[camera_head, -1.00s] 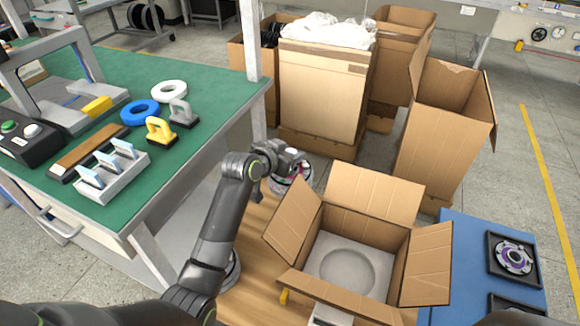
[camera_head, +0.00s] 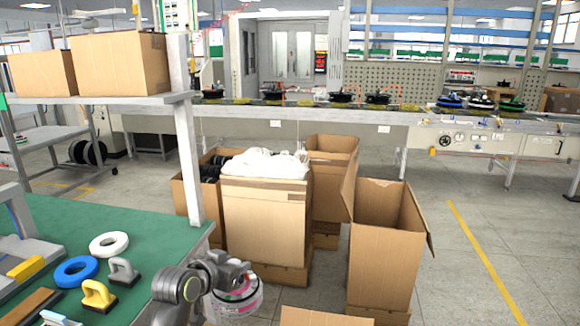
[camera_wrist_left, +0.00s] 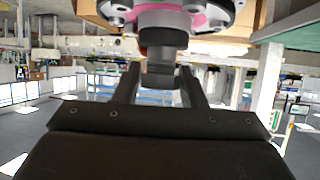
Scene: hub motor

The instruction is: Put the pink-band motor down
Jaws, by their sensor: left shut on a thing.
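The pink-band motor (camera_head: 236,300) is a round silver-white part with a pink band, low in the head view. My left gripper (camera_head: 236,278) is above it and shut on it, with my arm coming up from the bottom edge. In the left wrist view the motor (camera_wrist_left: 200,18) fills the top, its pink band partly showing. Its dark and grey shaft end sits between the fingers of my left gripper (camera_wrist_left: 160,72). The motor's lower edge appears clear of any surface, though what lies under it is hard to tell. My right gripper is out of view.
A green table (camera_head: 140,235) stands at left with white (camera_head: 109,244) and blue rings (camera_head: 76,270) and handled blocks. A cardboard flap (camera_head: 325,318) shows at the bottom edge. Tall cartons (camera_head: 385,250) stand beyond. A conveyor line (camera_head: 330,115) runs across the back. Floor at right is open.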

